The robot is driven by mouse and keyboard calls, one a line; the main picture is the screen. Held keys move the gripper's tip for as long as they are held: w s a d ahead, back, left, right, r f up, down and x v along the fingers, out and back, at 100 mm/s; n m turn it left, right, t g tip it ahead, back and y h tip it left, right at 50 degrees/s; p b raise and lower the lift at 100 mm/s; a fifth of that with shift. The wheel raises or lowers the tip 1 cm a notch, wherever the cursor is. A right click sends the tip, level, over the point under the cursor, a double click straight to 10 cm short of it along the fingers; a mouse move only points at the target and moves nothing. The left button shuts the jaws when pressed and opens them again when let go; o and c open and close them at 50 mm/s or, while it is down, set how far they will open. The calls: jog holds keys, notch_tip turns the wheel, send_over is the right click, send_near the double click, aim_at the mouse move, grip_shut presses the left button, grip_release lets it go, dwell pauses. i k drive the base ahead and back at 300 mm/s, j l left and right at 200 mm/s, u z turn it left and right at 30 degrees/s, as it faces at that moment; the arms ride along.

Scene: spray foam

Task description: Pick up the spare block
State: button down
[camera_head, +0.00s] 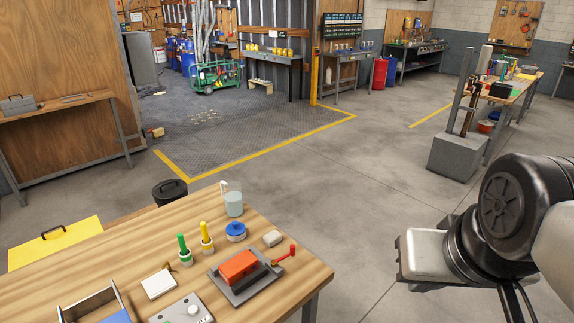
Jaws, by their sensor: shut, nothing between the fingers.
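The wooden workbench (80,262) is at the lower left. A small pale grey block (272,238) lies near its right edge, and a larger off-white block (158,283) lies further left. An orange-red block (238,267) sits on a dark grey tray (222,286). I cannot tell for certain which one is the spare block. My gripper (403,256) is at the right, off the bench and well to the right of all the blocks. It is shut and empty; its fingertips are hard to make out.
A red-handled tool (284,255), a blue round container (235,232), green (183,247) and yellow (206,236) upright items and a clear cup (233,204) stand close around the blocks. Floor right of the bench is clear.

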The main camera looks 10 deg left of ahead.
aim_at(243, 264)
jog(key=u, duration=1.15)
jog(key=i+l+u, duration=0.15)
jog(key=i+l, duration=0.45)
jog(key=l, duration=0.2)
